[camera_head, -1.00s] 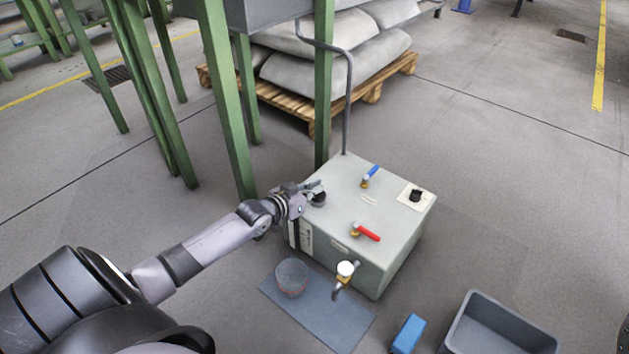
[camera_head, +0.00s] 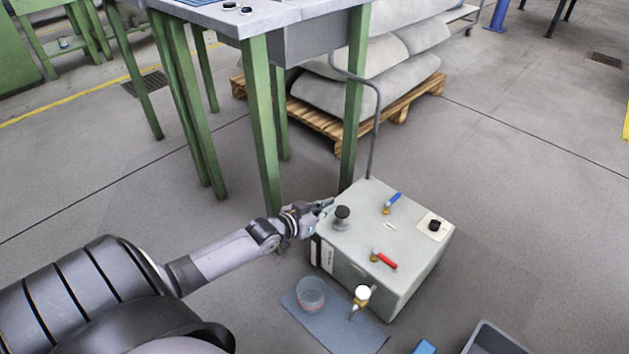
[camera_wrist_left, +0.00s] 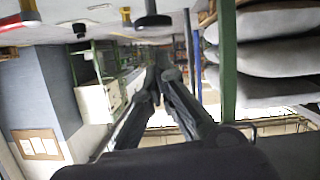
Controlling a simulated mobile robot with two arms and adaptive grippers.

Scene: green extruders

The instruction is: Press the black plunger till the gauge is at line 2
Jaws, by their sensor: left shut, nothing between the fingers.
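The black plunger (camera_head: 342,215) stands up from the left corner of the pale grey box (camera_head: 405,242). My left gripper (camera_head: 328,205) is shut and empty, just left of and behind the plunger; whether they touch cannot be told. In the left wrist view the shut fingertips (camera_wrist_left: 158,77) show, and a dark knob that looks like the plunger (camera_wrist_left: 152,19) hangs upside down above them. A white strip (camera_head: 328,257) beside a black one on the box's left face may be the gauge; its lines are too small to read. My right gripper is out of view.
The box also carries a blue-handled valve (camera_head: 393,202), a red-handled valve (camera_head: 384,260) and a black knob (camera_head: 435,225) on a white plate. A clear beaker (camera_head: 311,294) stands on a blue-grey mat (camera_head: 350,332). A green table leg (camera_head: 352,120) and a pipe rise behind the box.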

